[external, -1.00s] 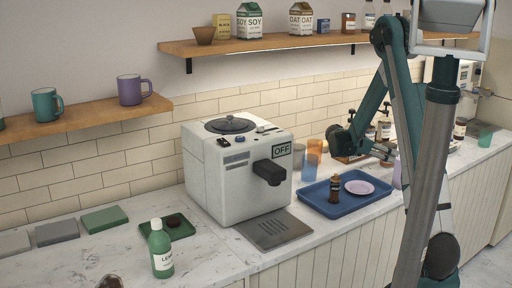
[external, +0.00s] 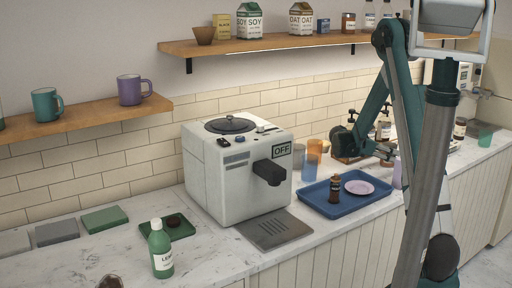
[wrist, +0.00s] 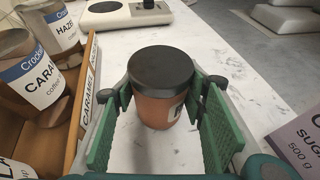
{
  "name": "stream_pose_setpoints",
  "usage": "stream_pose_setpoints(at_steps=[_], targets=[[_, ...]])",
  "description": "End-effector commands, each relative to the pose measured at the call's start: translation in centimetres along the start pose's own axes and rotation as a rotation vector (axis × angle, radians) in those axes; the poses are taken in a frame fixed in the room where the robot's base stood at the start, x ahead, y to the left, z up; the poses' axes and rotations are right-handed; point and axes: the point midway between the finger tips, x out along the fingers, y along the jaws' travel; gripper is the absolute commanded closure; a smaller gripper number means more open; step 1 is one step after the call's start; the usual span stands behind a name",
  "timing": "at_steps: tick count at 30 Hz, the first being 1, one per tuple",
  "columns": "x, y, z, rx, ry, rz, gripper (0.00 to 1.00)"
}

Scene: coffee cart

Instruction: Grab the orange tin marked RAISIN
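In the wrist view an orange-brown tin (wrist: 158,112) with a black lid stands upright on the marble counter. Part of a pale label shows on its right side, mostly covered by a finger, so its word cannot be read. My gripper (wrist: 163,88) has its green-padded fingers apart, one on each side of the tin, with the far ends close to its sides. I cannot tell whether the pads touch it. In the external view my gripper (external: 387,152) is low at the right of the counter, and the tin cannot be made out there.
A wooden rack (wrist: 88,85) with coffee tins stands close on the left in the wrist view. A purple sugar box (wrist: 298,142) is close on the right. A white scale-like device (wrist: 122,15) lies beyond. A blue tray (external: 325,205) sits nearer the coffee machine (external: 232,170).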

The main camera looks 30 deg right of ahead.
Motion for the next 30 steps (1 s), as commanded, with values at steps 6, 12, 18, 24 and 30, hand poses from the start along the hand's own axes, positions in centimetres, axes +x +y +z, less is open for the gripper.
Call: stream_pose_setpoints(at_steps=[6,12,18,24,30], targets=[[0.0,0.0,0.0,0.0,0.0,0.0,0.74],[-0.1,0.0,0.2,0.0,0.0,0.0,0.74],[-0.5,0.0,1.2,0.0,0.0,0.0,0.74],[0.0,-1.8,1.4,0.0,0.0,-0.002,0.74],[0.4,-3.8,1.6,0.0,0.0,0.0,0.74]])
